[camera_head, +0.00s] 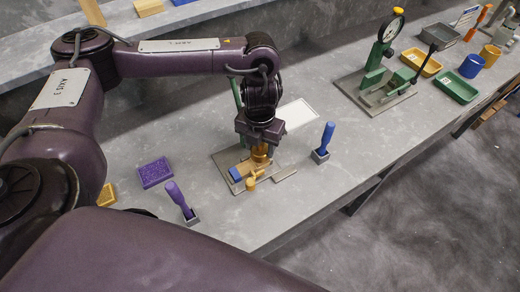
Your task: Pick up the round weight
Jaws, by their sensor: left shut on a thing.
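My left gripper (259,147) points down over a small press on a grey plate (222,160). It is shut on an orange-yellow round thing (260,155), which looks like the round weight. The gripper hides the weight's upper part, and I cannot tell whether the weight is clear of the press below. The press has a wooden block (246,167) with a blue end (235,173) and a small yellow knobbed part (251,182) in front. My right gripper is not in view.
A purple-handled tool (178,196) and purple pad (155,172) are left of the press; a blue-handled tool (326,139) is right. A white sheet (297,115) lies behind. A green dial press (385,70) and green tray (456,87) stand farther right. Bench between is clear.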

